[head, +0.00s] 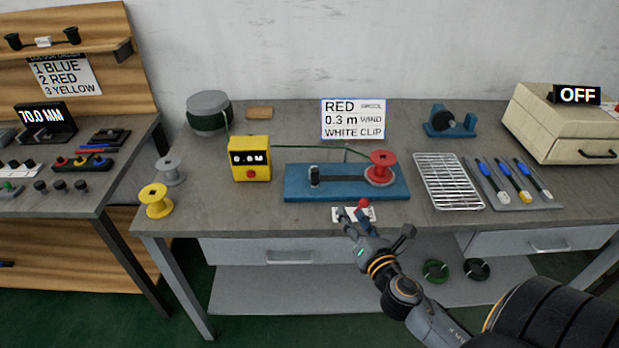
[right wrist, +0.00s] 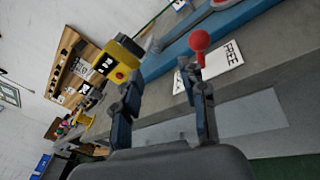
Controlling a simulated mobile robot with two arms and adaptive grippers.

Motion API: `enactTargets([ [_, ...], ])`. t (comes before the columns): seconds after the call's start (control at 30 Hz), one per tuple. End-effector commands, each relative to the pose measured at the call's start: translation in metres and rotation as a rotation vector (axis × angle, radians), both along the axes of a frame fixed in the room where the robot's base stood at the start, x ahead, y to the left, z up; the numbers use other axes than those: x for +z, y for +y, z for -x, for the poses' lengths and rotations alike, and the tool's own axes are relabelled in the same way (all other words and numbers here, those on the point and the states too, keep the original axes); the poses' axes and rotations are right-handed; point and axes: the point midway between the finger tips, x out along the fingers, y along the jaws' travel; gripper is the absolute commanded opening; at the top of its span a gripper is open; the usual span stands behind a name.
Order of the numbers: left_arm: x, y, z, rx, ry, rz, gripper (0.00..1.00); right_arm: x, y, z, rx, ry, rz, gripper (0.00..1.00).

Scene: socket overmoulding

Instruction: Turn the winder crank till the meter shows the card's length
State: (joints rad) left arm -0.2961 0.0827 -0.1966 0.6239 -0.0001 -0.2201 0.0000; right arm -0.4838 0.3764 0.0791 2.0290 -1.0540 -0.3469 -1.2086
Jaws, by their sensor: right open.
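The winder is a blue base (head: 345,193) with a red spool (head: 381,165) at its right end. A dark arm runs left from the spool to an upright black crank handle (head: 314,177). The yellow meter (head: 251,173) seems to read 0.0 M; it also shows in the right wrist view (right wrist: 120,60). The card (head: 353,119) reads RED spool, 0.3 m wind, WHITE CLIP. My right gripper (head: 353,217) is open and empty at the bench's front edge, apart from the crank handle. It also shows in the right wrist view (right wrist: 164,82). My left gripper is out of view.
A red ball knob (head: 364,202) stands by a white FREE label (right wrist: 225,60), close to my right fingers. A wire rack (head: 448,181) and a tool tray (head: 490,193) lie right of the winder. Yellow (head: 156,200) and grey (head: 170,171) spools stand left.

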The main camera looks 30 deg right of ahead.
Motion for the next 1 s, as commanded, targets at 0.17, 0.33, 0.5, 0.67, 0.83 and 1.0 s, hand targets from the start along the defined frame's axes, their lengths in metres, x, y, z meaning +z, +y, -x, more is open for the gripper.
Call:
enactTargets([
  [0.17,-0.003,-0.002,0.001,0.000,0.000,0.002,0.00,0.015,0.007,-0.009,0.120,0.001,0.320,0.42],
  [0.33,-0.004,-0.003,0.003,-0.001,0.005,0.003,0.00,0.022,0.012,-0.015,0.180,0.004,0.497,0.42],
  [0.5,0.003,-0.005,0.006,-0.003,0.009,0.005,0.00,0.024,0.011,-0.033,0.183,0.003,0.506,0.42],
  [0.67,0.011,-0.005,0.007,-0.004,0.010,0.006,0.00,0.025,0.008,-0.064,0.181,0.003,0.502,0.42],
  [0.83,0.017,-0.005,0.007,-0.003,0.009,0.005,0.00,0.025,0.006,-0.099,0.181,0.003,0.501,0.42],
  [1.0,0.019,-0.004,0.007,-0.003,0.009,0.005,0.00,0.023,0.003,-0.128,0.181,0.004,0.499,0.42],
])
